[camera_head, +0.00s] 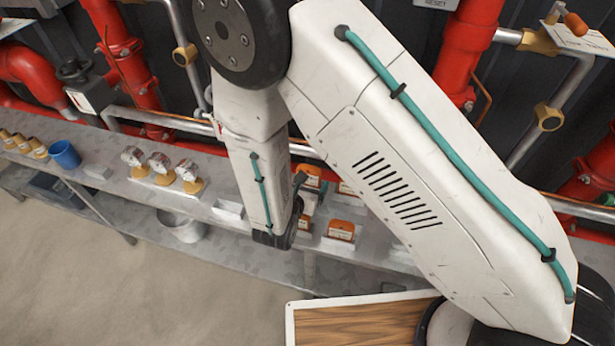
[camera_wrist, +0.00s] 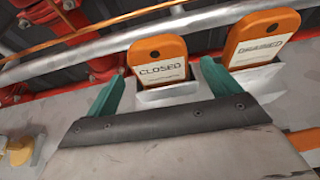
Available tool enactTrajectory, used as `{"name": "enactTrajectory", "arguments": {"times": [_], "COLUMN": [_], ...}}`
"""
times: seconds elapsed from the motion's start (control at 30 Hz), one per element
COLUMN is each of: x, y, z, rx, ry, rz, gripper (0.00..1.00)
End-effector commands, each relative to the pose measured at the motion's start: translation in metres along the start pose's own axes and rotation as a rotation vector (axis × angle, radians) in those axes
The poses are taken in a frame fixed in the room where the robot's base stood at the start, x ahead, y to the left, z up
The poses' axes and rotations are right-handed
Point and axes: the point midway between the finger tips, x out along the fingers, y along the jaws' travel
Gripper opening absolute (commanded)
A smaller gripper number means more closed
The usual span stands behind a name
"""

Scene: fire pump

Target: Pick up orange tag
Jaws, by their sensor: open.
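In the wrist view, an orange tag marked CLOSED (camera_wrist: 158,53) stands upright in a small pale holder (camera_wrist: 165,96). A second orange tag, marked DRAINED (camera_wrist: 262,35), stands in its own holder to the right. My gripper (camera_wrist: 161,70) is open, with its teal fingers apart and the CLOSED tag appearing between them. I cannot tell how far beyond the fingertips that tag is. In the head view, several orange tags show on the shelf beside my arm, one of them clear to the right (camera_head: 341,230). My arm hides part of this group.
The grey shelf (camera_head: 120,190) also holds gauges (camera_head: 160,165), a blue cup (camera_head: 64,154) and an empty-looking pale holder (camera_head: 228,209). Red pipes (camera_head: 125,50) and a silver horizontal pipe (camera_wrist: 100,48) run behind. A metal bucket (camera_head: 182,226) stands on the lower level.

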Motion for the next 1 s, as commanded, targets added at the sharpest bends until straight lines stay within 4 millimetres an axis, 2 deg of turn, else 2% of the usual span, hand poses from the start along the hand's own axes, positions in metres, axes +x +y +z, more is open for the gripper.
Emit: {"name": "enactTrajectory", "arguments": {"times": [0.3, 0.43, 0.63, 0.8, 1.0], "x": [0.046, 0.053, 0.053, 0.052, 0.052], "y": [-0.001, 0.001, 0.002, 0.002, 0.002], "z": [0.002, 0.002, 0.002, 0.002, 0.002], "rx": [0.002, 0.002, 0.002, 0.001, 0.002], "ry": [0.000, 0.000, -0.001, 0.000, -0.001], "rz": [-0.007, -0.004, -0.002, -0.001, -0.001], "gripper": [0.89, 0.89, 0.89, 0.42, 0.39]}}
